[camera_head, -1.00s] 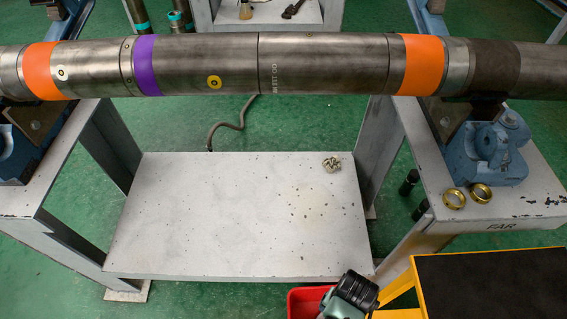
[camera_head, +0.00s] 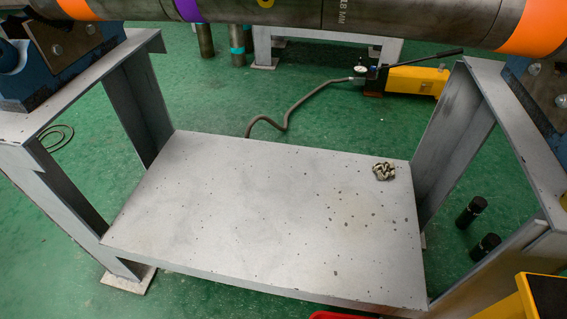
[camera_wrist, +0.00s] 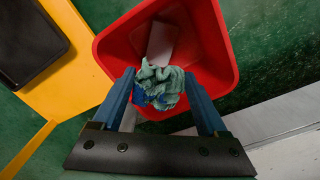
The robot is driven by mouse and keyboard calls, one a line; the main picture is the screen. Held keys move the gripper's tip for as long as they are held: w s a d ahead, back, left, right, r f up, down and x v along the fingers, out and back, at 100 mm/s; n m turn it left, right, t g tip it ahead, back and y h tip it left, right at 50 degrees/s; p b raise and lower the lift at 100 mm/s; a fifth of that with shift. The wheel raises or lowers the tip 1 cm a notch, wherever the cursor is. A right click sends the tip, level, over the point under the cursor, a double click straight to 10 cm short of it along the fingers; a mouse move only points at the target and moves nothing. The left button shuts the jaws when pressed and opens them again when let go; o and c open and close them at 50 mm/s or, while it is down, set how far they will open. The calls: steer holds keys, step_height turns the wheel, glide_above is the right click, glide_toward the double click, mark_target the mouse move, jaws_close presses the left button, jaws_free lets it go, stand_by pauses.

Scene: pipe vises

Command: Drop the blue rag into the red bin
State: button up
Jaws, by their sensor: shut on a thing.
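A crumpled rag (camera_wrist: 160,85), mostly grey-green with blue patches at its lower edge, is held between the blue fingers of my gripper (camera_wrist: 158,78) in the wrist view. My gripper is shut on it. The red bin (camera_wrist: 222,62) lies behind and below the rag in this view, with its open mouth facing the camera. The rag overlaps the bin's opening and near rim; its height above the bin is hard to tell. In the head view only a sliver of the red bin (camera_head: 338,315) shows at the bottom edge, and my gripper is out of sight.
A pale object (camera_wrist: 160,42) lies in the bin. A yellow stand with a black top (camera_head: 543,292) is close beside it. A large pipe (camera_head: 340,18) crosses above.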

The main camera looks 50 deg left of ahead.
step_height(320, 180, down, 6)
steer(key=b, duration=0.6)
steer(key=shift+r, duration=0.1)
steer(key=o, duration=1.4)
steer(key=shift+c, duration=0.2)
steer(key=shift+r, duration=0.1)
step_height(320, 180, up, 13)
steer(key=p, duration=0.8)
steer(key=shift+a+p, duration=0.1)
steer(key=shift+p, duration=0.25)
